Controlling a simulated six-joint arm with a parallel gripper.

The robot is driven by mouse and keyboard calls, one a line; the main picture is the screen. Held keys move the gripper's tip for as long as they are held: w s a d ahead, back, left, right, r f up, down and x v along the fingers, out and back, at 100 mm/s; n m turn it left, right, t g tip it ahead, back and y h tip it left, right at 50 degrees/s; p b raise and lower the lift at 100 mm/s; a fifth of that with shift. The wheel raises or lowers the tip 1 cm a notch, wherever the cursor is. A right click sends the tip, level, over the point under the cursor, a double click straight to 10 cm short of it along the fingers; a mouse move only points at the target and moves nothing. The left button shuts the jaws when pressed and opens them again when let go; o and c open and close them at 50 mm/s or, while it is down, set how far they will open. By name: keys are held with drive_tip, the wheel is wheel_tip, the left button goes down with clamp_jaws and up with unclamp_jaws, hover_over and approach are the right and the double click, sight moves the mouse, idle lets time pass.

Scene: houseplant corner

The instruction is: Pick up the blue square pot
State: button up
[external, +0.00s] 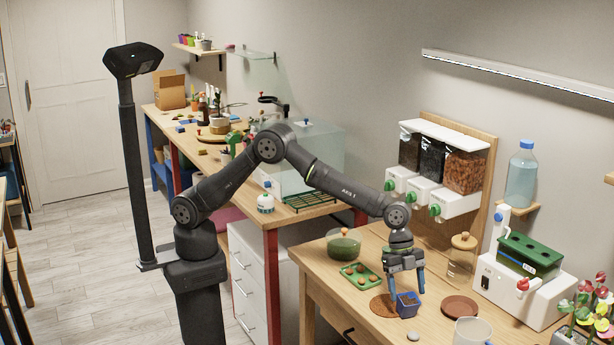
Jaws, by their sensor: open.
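The blue square pot (407,306) stands on the wooden table near its front, with brown soil showing inside. It overlaps the right edge of a round brown mat (381,305) in the picture; I cannot tell whether it rests on it. My gripper (406,289) points down at the pot, its fingers apart. One finger shows at the pot's left side and one at its upper right. I cannot tell whether either finger touches the pot.
A green tray (352,272) with round brown things and a green bowl (343,247) are at the left. A terracotta saucer (460,306), a grey stone (413,336) and a clear cup (472,333) are at the right. A glass jar (461,262) stands behind.

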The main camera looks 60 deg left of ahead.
sight(407, 301)
drive_tip(key=x, duration=0.5)
drive_tip(key=shift+s, duration=0.25)
drive_tip(key=c, duration=0.9)
drive_tip(key=shift+r, duration=0.1)
drive_tip(key=shift+c, duration=0.2)
